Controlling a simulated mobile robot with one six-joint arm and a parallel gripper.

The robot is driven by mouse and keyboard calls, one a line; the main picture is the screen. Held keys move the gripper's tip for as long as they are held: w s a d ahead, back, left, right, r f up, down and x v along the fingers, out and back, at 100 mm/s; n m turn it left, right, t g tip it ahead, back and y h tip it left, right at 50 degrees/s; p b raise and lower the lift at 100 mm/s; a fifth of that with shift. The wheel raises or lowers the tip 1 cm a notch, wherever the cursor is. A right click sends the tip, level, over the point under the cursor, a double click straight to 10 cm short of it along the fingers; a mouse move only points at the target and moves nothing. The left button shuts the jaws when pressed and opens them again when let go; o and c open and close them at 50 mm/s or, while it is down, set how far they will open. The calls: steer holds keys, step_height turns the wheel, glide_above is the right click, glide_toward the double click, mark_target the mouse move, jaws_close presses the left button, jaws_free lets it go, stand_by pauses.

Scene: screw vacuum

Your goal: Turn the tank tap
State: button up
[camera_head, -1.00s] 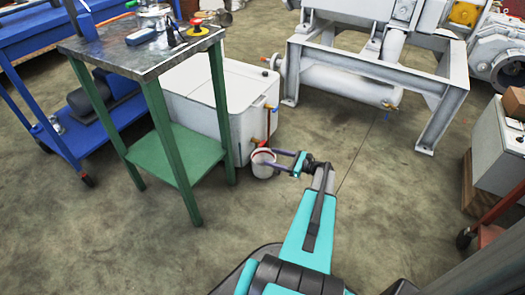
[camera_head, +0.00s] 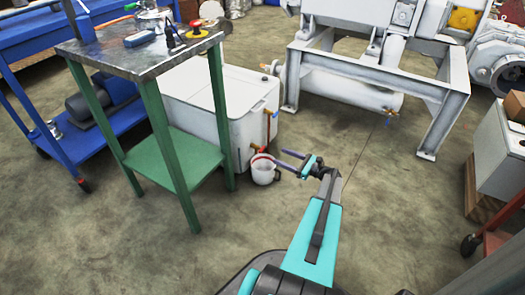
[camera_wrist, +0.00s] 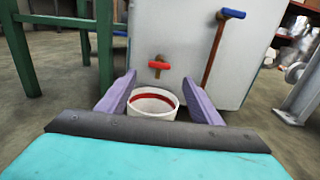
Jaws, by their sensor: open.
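The white tank (camera_head: 195,105) stands on the floor behind the green-legged table. Its tap with a red handle (camera_wrist: 159,65) sits low on the front face, above a white bucket (camera_wrist: 153,104) with a red band inside. The bucket also shows in the head view (camera_head: 263,174). My gripper (camera_wrist: 158,80) is open and empty, its two purple fingers apart and pointing toward the tank. In the wrist view the red handle appears between and just above the fingertips. In the head view my gripper (camera_head: 278,157) is beside the bucket's upper right; contact with it cannot be told.
A pipe with a blue handle (camera_wrist: 232,14) rises on the tank face, right of the tap. A table with a green shelf (camera_head: 175,158) stands at the left. A white machine frame (camera_head: 445,105) stands at the right.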

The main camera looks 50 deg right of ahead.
mark_target(263, 150)
steer(key=b+x, duration=0.4)
steer(key=x, duration=0.6)
steer(key=shift+w+f, duration=0.15)
steer(key=shift+w, duration=0.1)
steer(key=shift+w+a, duration=0.2)
steer(key=shift+w, duration=0.5)
steer(key=c, duration=1.1)
steer(key=shift+o, duration=0.2)
